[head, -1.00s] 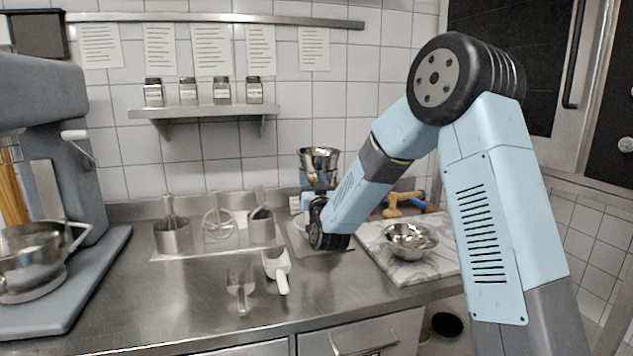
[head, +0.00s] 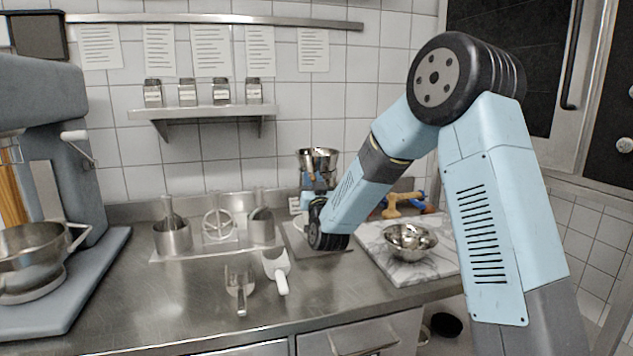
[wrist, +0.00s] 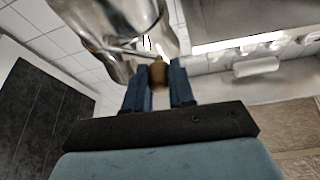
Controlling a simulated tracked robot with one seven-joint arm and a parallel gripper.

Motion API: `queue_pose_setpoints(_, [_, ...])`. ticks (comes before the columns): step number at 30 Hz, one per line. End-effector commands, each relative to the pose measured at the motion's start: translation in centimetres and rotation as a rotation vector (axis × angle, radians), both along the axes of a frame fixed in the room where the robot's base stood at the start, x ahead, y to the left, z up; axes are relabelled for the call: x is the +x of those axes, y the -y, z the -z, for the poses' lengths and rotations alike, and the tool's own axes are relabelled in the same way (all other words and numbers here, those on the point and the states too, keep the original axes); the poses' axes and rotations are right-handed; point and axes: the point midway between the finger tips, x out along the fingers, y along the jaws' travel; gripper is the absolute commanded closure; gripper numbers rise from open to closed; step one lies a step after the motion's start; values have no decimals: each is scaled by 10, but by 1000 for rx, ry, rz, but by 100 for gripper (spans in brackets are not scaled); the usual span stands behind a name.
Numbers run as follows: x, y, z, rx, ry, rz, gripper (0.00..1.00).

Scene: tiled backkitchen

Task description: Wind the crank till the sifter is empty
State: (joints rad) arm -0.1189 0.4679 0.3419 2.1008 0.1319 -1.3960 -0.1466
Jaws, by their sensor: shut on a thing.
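The metal sifter (head: 318,158) stands at the back of the counter near the wall, with its steel cup on top. In the wrist view its shiny steel body (wrist: 115,30) fills the upper left. The crank's brown knob (wrist: 159,73) sits between the two blue fingers of my gripper (wrist: 158,92), which is shut on it. In the head view my arm hides most of the crank and the sifter's lower part. The inside of the sifter cannot be seen, so its contents cannot be told.
A steel bowl (head: 410,240) stands on a marble board (head: 390,268) at the right. Two scoops, a white-handled one (head: 277,268) and a metal one (head: 240,285), lie in front. A large mixer (head: 45,150) stands at the left. A shelf (head: 200,112) holds several jars.

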Motion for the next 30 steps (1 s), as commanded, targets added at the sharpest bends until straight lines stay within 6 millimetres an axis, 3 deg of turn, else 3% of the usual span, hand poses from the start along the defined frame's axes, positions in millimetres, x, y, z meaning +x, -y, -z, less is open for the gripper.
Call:
queue_pose_setpoints(8, [3, 6, -7, 152, -45, 6, 100])
queue_pose_setpoints(30, [13, 38, -28, 821, -235, -1, 100])
